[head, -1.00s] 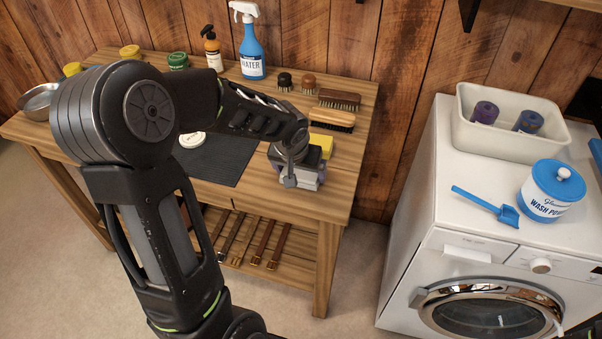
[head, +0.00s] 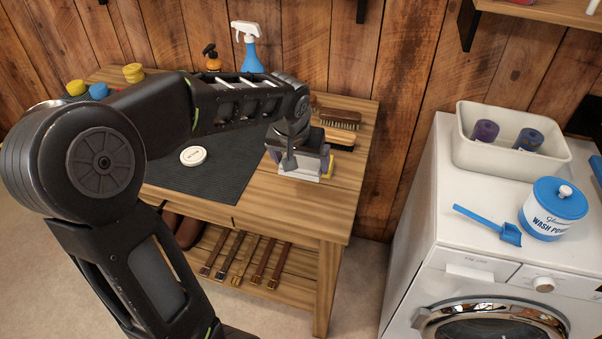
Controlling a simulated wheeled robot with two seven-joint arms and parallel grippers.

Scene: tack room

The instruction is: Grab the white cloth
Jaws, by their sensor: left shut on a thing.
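My left gripper (head: 298,170) is over the right end of the wooden table, pointing down. It is shut on the white cloth (head: 299,177), of which only a small pale part shows below and between the fingers. I cannot tell whether the cloth still touches the table top. A yellow thing (head: 328,168) lies just behind and right of the gripper, mostly hidden. My right gripper is not in view.
A dark mat (head: 215,180) with a round white tin (head: 193,156) lies left of the gripper. Brushes (head: 338,118) and a blue spray bottle (head: 249,55) stand behind. A washing machine (head: 450,225) is at right, with a white bin (head: 500,165) and blue-lidded tub (head: 553,215).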

